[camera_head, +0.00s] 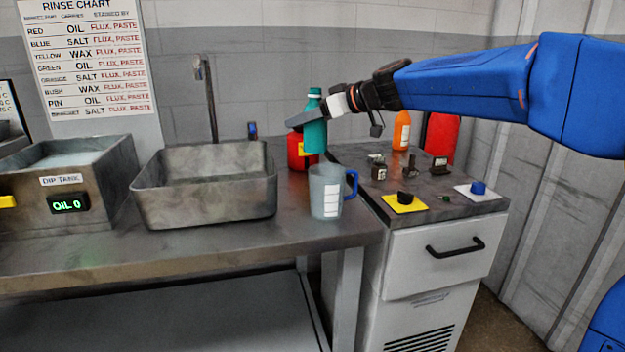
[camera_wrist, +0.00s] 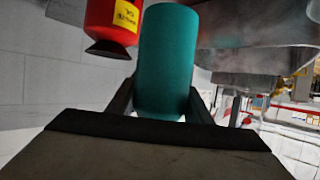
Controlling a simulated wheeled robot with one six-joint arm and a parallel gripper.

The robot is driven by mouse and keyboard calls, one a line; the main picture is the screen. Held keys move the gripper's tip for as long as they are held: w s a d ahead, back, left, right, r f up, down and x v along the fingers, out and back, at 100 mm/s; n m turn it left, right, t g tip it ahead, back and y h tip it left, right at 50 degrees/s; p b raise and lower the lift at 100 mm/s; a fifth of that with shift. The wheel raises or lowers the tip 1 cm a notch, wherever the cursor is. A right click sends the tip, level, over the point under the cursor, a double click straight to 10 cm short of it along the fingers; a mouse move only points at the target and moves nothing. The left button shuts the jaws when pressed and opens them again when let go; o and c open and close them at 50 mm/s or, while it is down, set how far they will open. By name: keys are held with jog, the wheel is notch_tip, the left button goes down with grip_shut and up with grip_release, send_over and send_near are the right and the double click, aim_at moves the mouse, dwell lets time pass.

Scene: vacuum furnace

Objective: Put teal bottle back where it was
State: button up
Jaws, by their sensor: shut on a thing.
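The teal bottle (camera_head: 314,133) has a white band near its top and is upright, or nearly so, in the head view. My gripper (camera_head: 318,110) is shut on it and holds it above the bench, behind and above the clear mug. In the wrist view the teal bottle (camera_wrist: 166,62) stands between the two dark fingers of my gripper (camera_wrist: 160,105). The gripper partly hides the bottle's upper part in the head view. Its base shows above the mug's rim.
A clear mug (camera_head: 325,190) with a blue handle stands on the bench, close below the bottle. A red container (camera_head: 297,150) is just behind. A metal basin (camera_head: 205,205) is left. An orange bottle (camera_head: 402,130) and small parts occupy the cabinet top (camera_head: 440,208) at right.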

aim_at(323, 149)
jog(key=shift+f, duration=4.85)
jog(key=o, duration=1.2)
jog(key=shift+f, duration=0.1)
jog(key=shift+c, duration=0.2)
jog(key=v, duration=1.2)
jog(key=shift+s+a, duration=0.1)
